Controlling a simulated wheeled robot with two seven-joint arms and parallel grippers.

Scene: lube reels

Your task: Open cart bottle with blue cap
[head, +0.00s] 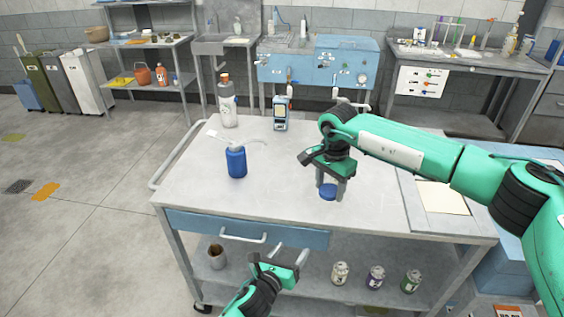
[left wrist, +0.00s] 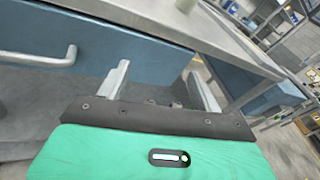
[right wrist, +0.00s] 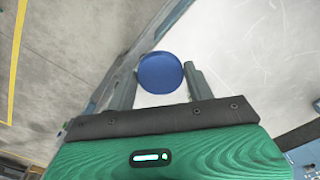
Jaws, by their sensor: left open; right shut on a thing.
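A round blue cap (head: 328,192) is between the fingertips of my right gripper (head: 331,183), over the front right of the cart top. It shows as a blue disc (right wrist: 160,73) in the right wrist view. No bottle body shows under it, and I cannot tell whether it touches the cart top. A blue bottle (head: 236,163) with a white spout stands upright on the cart's left half. A white bottle (head: 228,107) with a brown cap stands behind it. My left gripper (head: 278,257) is open and empty, in front of the cart's drawer; its fingers show in the left wrist view (left wrist: 158,72).
The cart top (head: 280,165) is clear in the middle. A blue drawer (head: 215,227) lies below the top. The lower shelf holds a brown-filled cup (head: 217,257) and several small cans (head: 375,277).

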